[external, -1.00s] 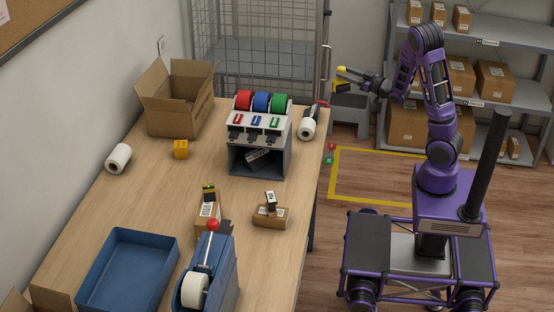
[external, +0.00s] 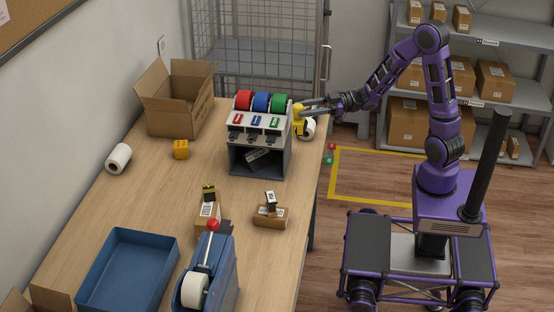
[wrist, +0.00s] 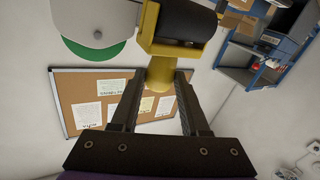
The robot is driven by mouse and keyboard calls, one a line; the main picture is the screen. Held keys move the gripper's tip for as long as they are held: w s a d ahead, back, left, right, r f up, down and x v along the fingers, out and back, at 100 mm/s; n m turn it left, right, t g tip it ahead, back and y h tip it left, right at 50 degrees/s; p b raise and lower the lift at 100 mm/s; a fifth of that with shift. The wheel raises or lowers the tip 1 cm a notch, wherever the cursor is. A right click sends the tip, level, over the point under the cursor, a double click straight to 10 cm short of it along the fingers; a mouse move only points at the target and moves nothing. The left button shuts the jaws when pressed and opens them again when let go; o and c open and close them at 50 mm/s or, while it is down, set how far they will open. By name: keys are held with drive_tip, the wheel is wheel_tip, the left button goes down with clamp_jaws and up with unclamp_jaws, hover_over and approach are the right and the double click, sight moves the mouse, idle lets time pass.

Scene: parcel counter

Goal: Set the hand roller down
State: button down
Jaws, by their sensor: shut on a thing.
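The hand roller (external: 298,118) has a yellow frame and handle. In the wrist view the roller (wrist: 185,22) shows a dark cylinder in its yellow frame, above the fingertips. My gripper (external: 304,108) is shut on its yellow handle; the two fingers (wrist: 163,82) are on either side of it in the wrist view. In the external view the roller is at the right side of the grey tape dispenser (external: 274,130), just behind a white roll (external: 309,131). I cannot tell whether it touches the dispenser or the table (external: 130,200).
Red, blue and green rolls top the dispenser.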

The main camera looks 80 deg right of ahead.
wheel_tip(320, 180, down, 18)
drive_tip(key=shift+r+b, duration=0.2)
drive_tip(key=shift+b, duration=0.8)
drive_tip(key=shift+s+f+b, duration=0.1)
drive_tip(key=shift+f+b, duration=0.45)
drive_tip(key=shift+b, duration=0.05)
drive_tip(key=c, duration=0.5)
unclamp_jaws()
drive_tip(key=shift+o, duration=0.5)
drive_tip(key=shift+r, duration=0.2)
